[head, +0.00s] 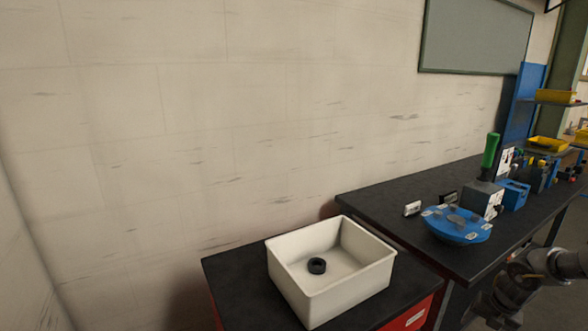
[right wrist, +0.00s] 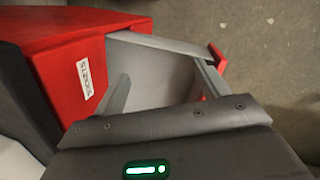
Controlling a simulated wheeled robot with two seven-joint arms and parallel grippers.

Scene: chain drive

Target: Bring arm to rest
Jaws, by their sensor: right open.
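My right arm shows at the lower right edge of the head view as grey links, low beside the black workbench (head: 385,208). Its fingertips cannot be made out there. In the right wrist view my right gripper (right wrist: 163,90) is open, its dark body with a green light at the bottom. It is above an open grey drawer (right wrist: 155,43) of a red cabinet (right wrist: 75,75). Nothing shows held in it. Whether it touches the drawer I cannot tell. My left arm and gripper are not in view.
A white bin (head: 285,285) with a black ring (head: 317,266) inside stands on a black-topped red cabinet (head: 230,275). On the workbench are a blue round fixture (head: 458,233), a green-handled device (head: 490,152) and a blue block (head: 514,195). Bare floor (right wrist: 280,50) lies beyond the drawer.

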